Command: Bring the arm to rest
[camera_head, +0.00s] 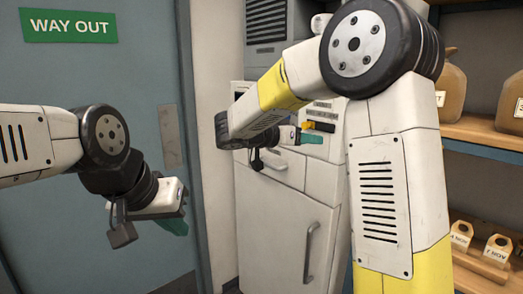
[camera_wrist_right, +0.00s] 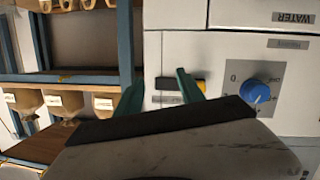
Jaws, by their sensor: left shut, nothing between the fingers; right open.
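My right arm reaches across the head view, and its gripper (camera_head: 311,137) is in front of the white machine's panel (camera_head: 310,112). In the right wrist view this gripper (camera_wrist_right: 157,84) is open, its two teal fingers spread with no object held between them. A black and yellow part (camera_wrist_right: 180,84) of the panel shows behind the fingers; I cannot tell whether they touch it. My left gripper (camera_head: 175,224) is shut and empty at lower left, in front of the blue-grey door (camera_head: 140,70). Its fingertips are partly hidden.
The panel has a blue knob (camera_wrist_right: 256,92) to the right of the fingers. The machine's lower door has a handle (camera_head: 310,252). Wooden shelves (camera_head: 485,131) at right hold brown bags (camera_head: 452,88) and, lower down, several labelled items (camera_head: 461,235). A green sign (camera_head: 68,26) hangs at upper left.

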